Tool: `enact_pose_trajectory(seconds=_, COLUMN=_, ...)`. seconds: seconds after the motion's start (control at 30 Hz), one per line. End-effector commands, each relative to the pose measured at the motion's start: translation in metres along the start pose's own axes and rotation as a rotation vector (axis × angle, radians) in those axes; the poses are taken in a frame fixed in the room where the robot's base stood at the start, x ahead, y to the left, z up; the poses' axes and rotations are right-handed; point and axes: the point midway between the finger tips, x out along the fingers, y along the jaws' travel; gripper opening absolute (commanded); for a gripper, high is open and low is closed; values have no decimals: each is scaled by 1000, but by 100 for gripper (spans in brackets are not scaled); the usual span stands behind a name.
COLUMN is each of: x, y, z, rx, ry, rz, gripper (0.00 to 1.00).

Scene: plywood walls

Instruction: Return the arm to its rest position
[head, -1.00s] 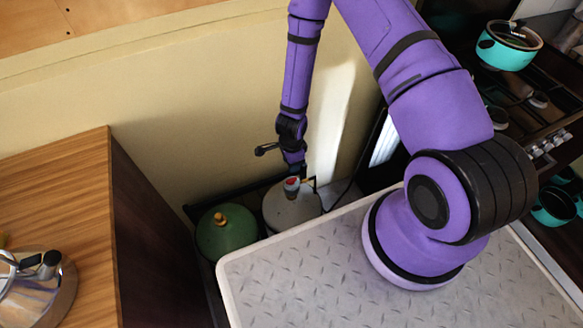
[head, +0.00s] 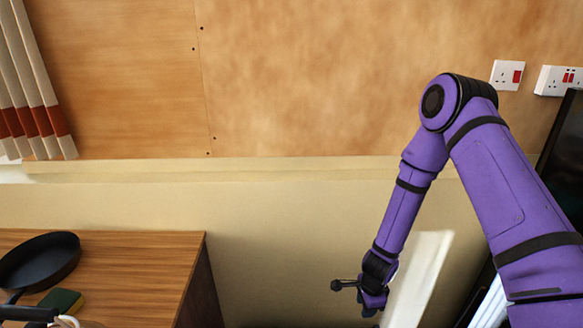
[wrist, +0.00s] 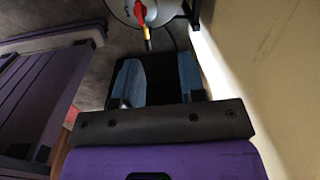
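My purple arm reaches down along the cream lower wall in the head view. My gripper (head: 373,303) hangs at its end near the bottom edge, too small there to read. In the wrist view, my gripper (wrist: 159,64) has its two blue-padded fingers apart with an empty dark gap between them. A pale gas bottle (wrist: 119,10) with a red and yellow valve (wrist: 141,12) stands just past the fingertips, apart from them.
A wooden counter (head: 130,262) at the left holds a black pan (head: 42,262) and a green and yellow sponge (head: 62,301). The wall (head: 300,80) stands behind the arm, with a socket (head: 507,75) at the right. A curtain (head: 32,85) hangs at the far left.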

Motion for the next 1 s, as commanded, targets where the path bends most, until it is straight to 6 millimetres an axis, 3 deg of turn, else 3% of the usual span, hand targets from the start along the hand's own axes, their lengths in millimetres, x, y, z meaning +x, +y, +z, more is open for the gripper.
enact_pose_trajectory(seconds=0.03, x=-21, y=-12, z=0, rx=-37, ry=-10, rz=-28, gripper=37)
enact_pose_trajectory(seconds=0.2, x=-82, y=-36, z=2, rx=-174, ry=-42, rz=-93, gripper=37)
enact_pose_trajectory(seconds=0.47, x=-177, y=-52, z=4, rx=-385, ry=-63, rz=-179, gripper=37)
enact_pose_trajectory(seconds=0.77, x=-282, y=-45, z=6, rx=-630, ry=-47, rz=-258, gripper=37)
enact_pose_trajectory(seconds=1.0, x=-358, y=-19, z=5, rx=-819, ry=-8, rz=-300, gripper=37)
